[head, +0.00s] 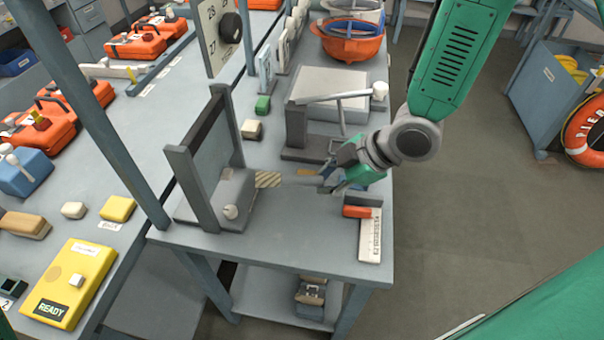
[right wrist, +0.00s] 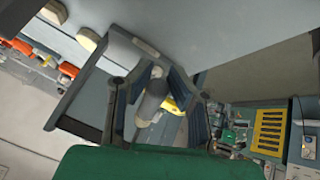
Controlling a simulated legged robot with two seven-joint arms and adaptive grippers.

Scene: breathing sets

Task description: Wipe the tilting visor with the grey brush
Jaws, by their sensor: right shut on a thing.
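The tilting visor (head: 214,145) stands on the near table, a clear panel between dark grey posts on a grey base with a pale knob. Its panel looks close to upright. My right gripper (head: 337,177) is to the right of the visor, just above the table, shut on a grey cylindrical thing that appears to be the grey brush (head: 303,181). The brush points left towards the visor base; I cannot tell whether it touches. In the right wrist view, the grey brush (right wrist: 150,105) lies between the fingers, with the visor (right wrist: 105,80) beyond. My left gripper is not in view.
A striped patch (head: 268,180) lies beside the visor base. An orange-red block (head: 357,211) and a white label card (head: 370,238) lie at the table's right edge. A grey box with a lever (head: 328,88) stands behind my gripper.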

